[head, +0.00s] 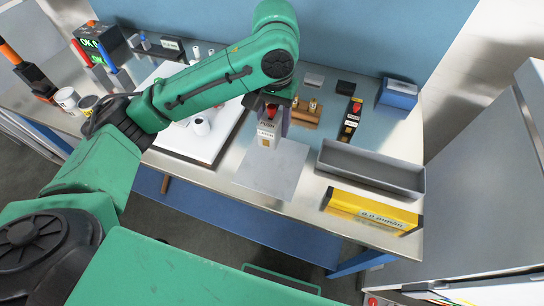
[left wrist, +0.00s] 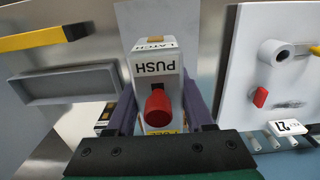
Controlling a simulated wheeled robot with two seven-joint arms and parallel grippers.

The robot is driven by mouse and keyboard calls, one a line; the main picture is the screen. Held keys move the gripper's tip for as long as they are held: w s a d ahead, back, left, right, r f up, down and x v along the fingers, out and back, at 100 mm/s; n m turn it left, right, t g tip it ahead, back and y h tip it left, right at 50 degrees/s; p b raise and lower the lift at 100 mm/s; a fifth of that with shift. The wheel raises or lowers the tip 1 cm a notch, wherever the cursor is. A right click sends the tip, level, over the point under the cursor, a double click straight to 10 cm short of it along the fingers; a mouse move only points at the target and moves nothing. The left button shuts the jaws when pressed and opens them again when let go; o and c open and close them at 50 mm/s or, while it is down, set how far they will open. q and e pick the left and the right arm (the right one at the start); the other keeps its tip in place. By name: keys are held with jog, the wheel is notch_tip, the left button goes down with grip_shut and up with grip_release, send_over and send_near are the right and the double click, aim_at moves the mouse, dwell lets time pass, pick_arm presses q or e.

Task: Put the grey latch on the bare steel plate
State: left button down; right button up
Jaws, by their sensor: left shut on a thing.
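The grey latch (head: 267,134) is a small pale block with a red button and LATCH and PUSH lettering. In the left wrist view the latch (left wrist: 155,68) sits upright between the dark fingers. My left gripper (head: 272,112) is shut on it, with a finger on each side in the left wrist view (left wrist: 158,112). The bare steel plate (head: 275,172) is a flat grey square on the bench; the latch is over its back part. The plate also shows beyond the latch in the left wrist view (left wrist: 155,14). I cannot tell whether latch and plate touch. My right gripper is not in view.
A grey open tray (head: 372,178) and a yellow box (head: 368,210) stand right of the plate. A white board (head: 185,146) with white fittings lies to the left. Small blocks and a blue box (head: 398,93) stand behind. The plate's front part is clear.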

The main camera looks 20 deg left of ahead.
aim_at(272, 162)
pick_arm(q)
notch_tip(272, 162, down, 13)
jog(key=shift+a+f, duration=0.1)
jog(key=shift+a, duration=0.05)
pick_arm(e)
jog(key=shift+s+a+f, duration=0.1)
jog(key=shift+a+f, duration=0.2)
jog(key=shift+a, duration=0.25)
pick_arm(q)
jog(key=shift+c, duration=1.4)
grip_release()
jog(key=shift+f, duration=0.1)
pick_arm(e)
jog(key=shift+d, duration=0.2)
pick_arm(q)
notch_tip(272, 162, up, 12)
jog(key=shift+r, duration=0.15)
